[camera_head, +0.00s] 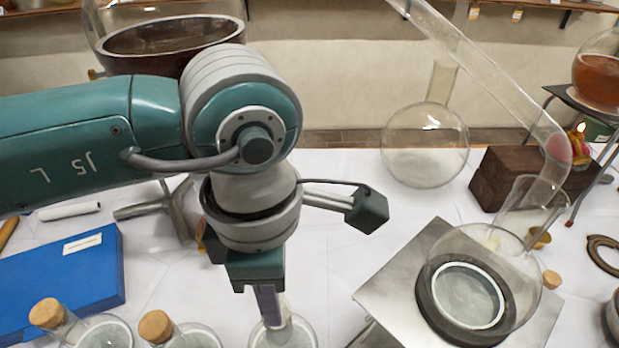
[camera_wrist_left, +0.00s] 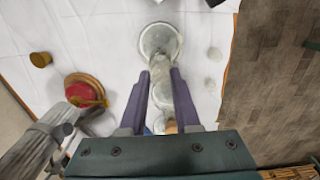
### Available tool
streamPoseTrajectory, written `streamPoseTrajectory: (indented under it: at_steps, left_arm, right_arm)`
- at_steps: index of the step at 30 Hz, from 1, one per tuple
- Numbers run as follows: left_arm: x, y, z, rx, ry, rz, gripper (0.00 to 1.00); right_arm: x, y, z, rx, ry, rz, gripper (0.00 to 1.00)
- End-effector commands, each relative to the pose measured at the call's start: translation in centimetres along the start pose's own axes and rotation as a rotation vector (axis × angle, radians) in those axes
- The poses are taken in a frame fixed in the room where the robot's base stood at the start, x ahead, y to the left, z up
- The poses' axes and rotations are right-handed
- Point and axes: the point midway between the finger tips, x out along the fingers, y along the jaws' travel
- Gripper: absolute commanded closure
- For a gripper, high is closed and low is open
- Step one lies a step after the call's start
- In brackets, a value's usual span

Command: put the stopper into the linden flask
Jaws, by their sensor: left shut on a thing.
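My left gripper (camera_head: 270,315) points down at the front of the table. It is shut on the glass neck (camera_wrist_left: 161,72) of a round flask (camera_head: 285,335). That flask's body (camera_wrist_left: 160,40) shows past the fingertips in the left wrist view. A small cork (camera_wrist_left: 171,127) shows between the finger bases there; I cannot tell which flask it belongs to. Two round flasks at the front left carry cork stoppers (camera_head: 47,313) and (camera_head: 155,326). A loose cork (camera_head: 551,279) lies at the right. No readable label tells which flask is the linden one. My right gripper is not in view.
A blue box (camera_head: 70,270) lies at the left. A metal plate (camera_head: 385,285) carries a round glass vessel in a dark ring at the right. An empty flask (camera_head: 425,150) stands at the back, beside a dark wooden block (camera_head: 500,180). White tabletop is clear around the middle.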

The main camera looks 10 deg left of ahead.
Motion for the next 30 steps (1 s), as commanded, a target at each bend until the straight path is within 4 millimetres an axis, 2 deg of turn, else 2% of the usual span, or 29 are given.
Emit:
streamPoseTrajectory:
  at_steps: [30]
  left_arm:
    - [0.56,-0.01,0.01,0.000,0.000,0.000,1.00]
  right_arm:
    - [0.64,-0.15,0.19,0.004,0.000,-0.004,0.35]
